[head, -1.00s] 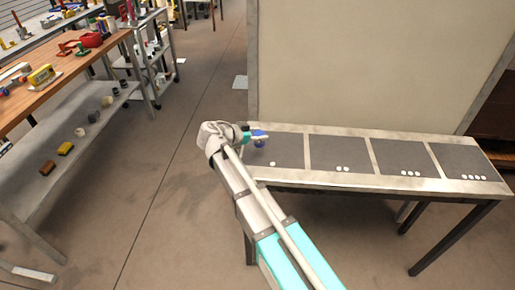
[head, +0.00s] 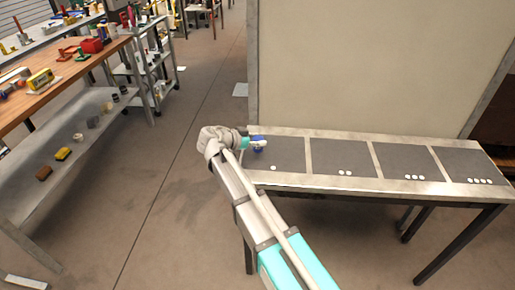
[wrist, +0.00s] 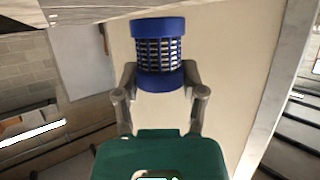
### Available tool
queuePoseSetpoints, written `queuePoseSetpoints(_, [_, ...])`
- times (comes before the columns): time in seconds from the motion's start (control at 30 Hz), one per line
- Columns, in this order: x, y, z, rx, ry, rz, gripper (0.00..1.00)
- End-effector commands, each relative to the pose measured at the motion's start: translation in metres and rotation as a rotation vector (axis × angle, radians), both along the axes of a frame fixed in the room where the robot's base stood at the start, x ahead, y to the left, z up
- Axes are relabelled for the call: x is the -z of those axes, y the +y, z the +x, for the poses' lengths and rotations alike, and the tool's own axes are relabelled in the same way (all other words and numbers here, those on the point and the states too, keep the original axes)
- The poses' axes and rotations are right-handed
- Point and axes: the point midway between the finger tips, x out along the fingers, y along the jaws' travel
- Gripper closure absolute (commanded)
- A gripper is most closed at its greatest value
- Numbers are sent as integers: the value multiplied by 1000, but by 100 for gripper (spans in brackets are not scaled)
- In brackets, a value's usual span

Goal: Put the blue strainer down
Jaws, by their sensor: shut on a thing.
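The blue strainer (head: 257,150) is a short blue cylinder with a slotted band between two solid rims. In the wrist view the strainer (wrist: 158,52) stands between the two fingers of my gripper (wrist: 160,82), which is shut on it. In the head view my gripper (head: 258,143) is at the left end of the long table (head: 345,188), over the dark panel marked with one dot (head: 285,158). The fingers partly hide the strainer there. I cannot tell whether its base touches the panel.
More dark panels (head: 342,158) with two, three and several dots run to the right, all bare. A tall beige board (head: 370,70) stands behind the table. A wooden workbench (head: 70,68) with tools and a lower shelf is at the left. Open floor lies between.

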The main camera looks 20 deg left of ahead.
Motion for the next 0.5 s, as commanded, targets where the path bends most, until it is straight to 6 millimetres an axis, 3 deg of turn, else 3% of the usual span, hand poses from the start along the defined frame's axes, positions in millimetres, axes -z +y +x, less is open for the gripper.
queuePoseSetpoints(0.2, [23, 0, 0, 0, 0, 0, 100])
queuePoseSetpoints(0.5, [31, 0, 0, 0, 0, 0, 100])
